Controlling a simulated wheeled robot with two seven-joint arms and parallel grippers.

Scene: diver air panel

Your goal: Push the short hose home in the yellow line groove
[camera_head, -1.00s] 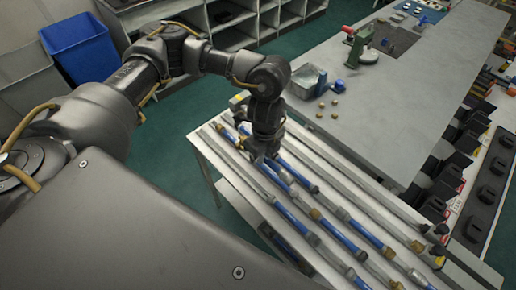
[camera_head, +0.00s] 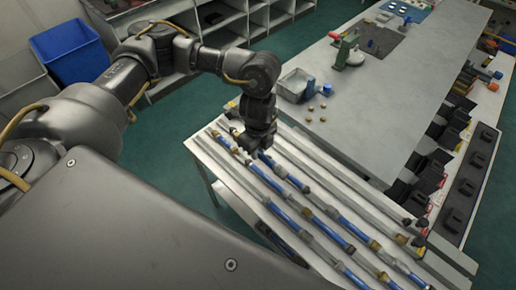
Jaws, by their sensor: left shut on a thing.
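My left gripper (camera_head: 252,149) is over the far left part of the white panel (camera_head: 212,170), pointing down. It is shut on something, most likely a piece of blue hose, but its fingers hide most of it. Blue hoses with brass and grey fittings lie in rows along the panel's grooves; one blue hose (camera_head: 264,177) runs just in front of the gripper. I cannot tell which groove is the yellow line, or whether the held piece is seated. My right gripper is out of view.
A grey bench (camera_head: 385,115) stands just behind the panel, with a grey tray (camera_head: 296,84) and several small brass parts. Black holders (camera_head: 432,172) line the right side. A blue bin (camera_head: 70,50) and shelves stand at the back left.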

